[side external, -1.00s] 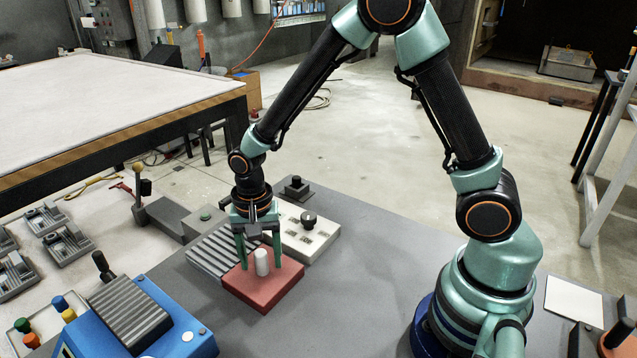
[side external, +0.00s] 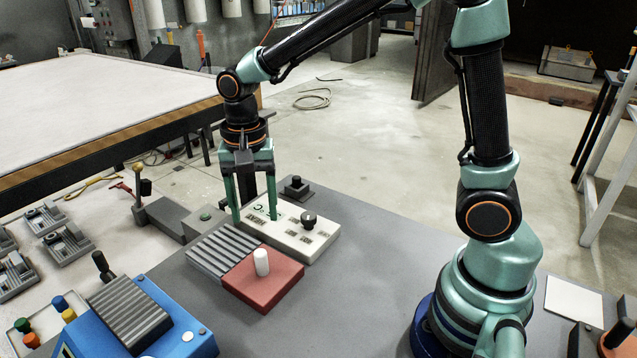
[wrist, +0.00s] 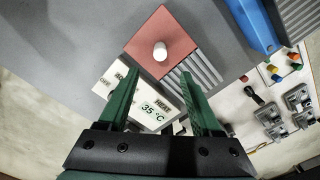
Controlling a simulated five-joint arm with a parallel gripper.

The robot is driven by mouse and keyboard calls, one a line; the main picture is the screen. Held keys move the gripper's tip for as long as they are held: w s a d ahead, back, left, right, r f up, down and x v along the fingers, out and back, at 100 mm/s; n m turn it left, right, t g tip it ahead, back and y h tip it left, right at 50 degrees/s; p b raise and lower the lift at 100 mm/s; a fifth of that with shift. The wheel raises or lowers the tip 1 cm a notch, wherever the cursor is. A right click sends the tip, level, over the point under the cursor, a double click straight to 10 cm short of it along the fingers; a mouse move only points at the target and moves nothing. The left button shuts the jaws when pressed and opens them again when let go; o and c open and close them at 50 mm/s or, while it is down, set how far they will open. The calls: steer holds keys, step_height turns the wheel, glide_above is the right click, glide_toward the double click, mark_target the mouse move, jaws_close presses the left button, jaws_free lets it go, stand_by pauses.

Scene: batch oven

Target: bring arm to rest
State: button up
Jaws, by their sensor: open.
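My gripper (side external: 255,218) is open and empty, with its two green fingers pointing down above the white control panel. A white cylinder (side external: 261,262) stands upright on a red block (side external: 280,284), clear of my fingers. Both also show in the wrist view, the cylinder (wrist: 160,51) on the red block (wrist: 150,32).
A ribbed grey plate (side external: 222,250) adjoins the red block. The panel's black knob (side external: 308,219) stands to the right. A blue machine (side external: 190,335) sits at the front left, near a black-handled lever (side external: 103,266). The grey tabletop (side external: 370,260) right of the panel is clear.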

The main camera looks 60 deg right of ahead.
steer(key=shift+r, duration=0.15)
stand_by(0.3)
steer(key=s+d+r+n+t, duration=0.5)
steer(key=s+d+r+n, duration=0.3)
steer(key=s+n, duration=0.1)
steer(key=shift+d+r+n+t, duration=0.25)
steer(key=shift+r+n+t, duration=0.05)
steer(key=shift+n, duration=0.2)
